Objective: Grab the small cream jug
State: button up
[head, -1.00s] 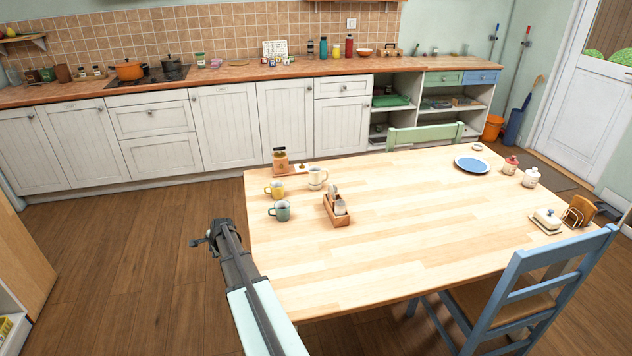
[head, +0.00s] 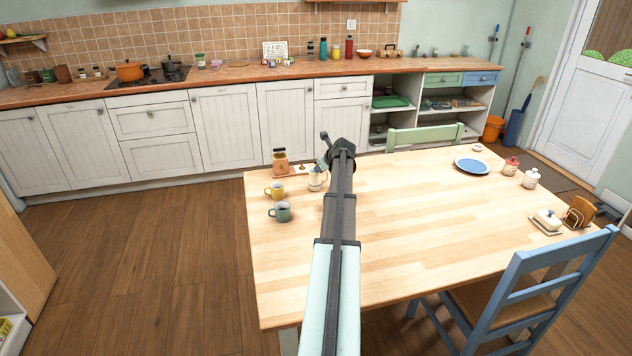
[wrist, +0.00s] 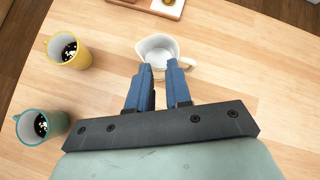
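The small cream jug (head: 316,182) stands upright at the far left part of the wooden table (head: 430,215), partly hidden by my gripper in the head view. In the wrist view, the jug (wrist: 162,48) shows its open mouth, pale inside, with its handle to the right. My gripper (wrist: 160,72) has two blue fingers with a gap between them and nothing held. The fingertips overlap the jug's near rim in the picture; I cannot tell whether they touch it. In the head view, my gripper (head: 322,163) is beside the jug's upper part.
A yellow mug (head: 276,190) and a teal mug (head: 282,212) stand left of the jug. The table's middle is clear; a blue plate (head: 472,165) lies at the right.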

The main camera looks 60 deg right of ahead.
jog(key=s+d+m, duration=0.2)
jog(key=s, duration=0.6)
jog(key=x, duration=0.8)
jog(key=shift+w+d, duration=0.15)
jog(key=shift+w, duration=0.1)
jog(key=shift+x, duration=2.75)
jog(key=shift+a+f, duration=0.1)
jog(key=shift+a, duration=0.15)
grip_shut()
